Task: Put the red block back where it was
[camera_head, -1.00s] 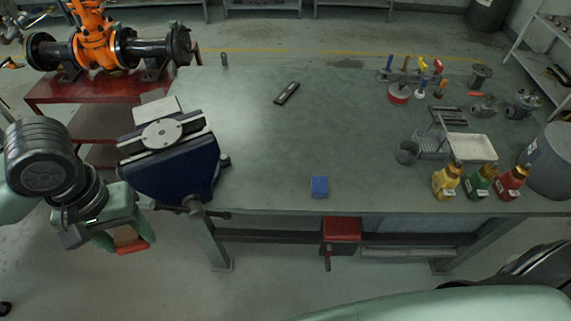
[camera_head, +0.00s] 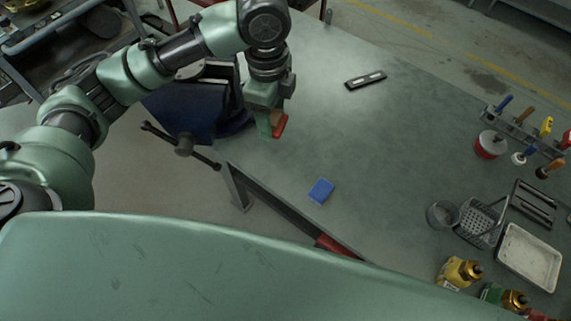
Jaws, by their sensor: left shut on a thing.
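My left gripper (camera_head: 270,127) is shut on the red block (camera_head: 281,125). Only part of the block shows, at the right side of the fingers; the rest is hidden by them. The gripper points down over the left part of the workbench (camera_head: 350,130), just right of the blue vise (camera_head: 190,108). I cannot tell how high above the bench top the block is. A blue block (camera_head: 321,191) lies on the bench near its front edge, in front and to the right of the gripper. My right gripper is not in view.
A dark flat tool (camera_head: 365,80) lies toward the back of the bench. A tool rack (camera_head: 525,130), a red tin (camera_head: 490,145), a grey cup (camera_head: 442,214), a basket (camera_head: 480,222), a white tray (camera_head: 529,256) and bottles (camera_head: 460,272) stand right. The bench middle is clear.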

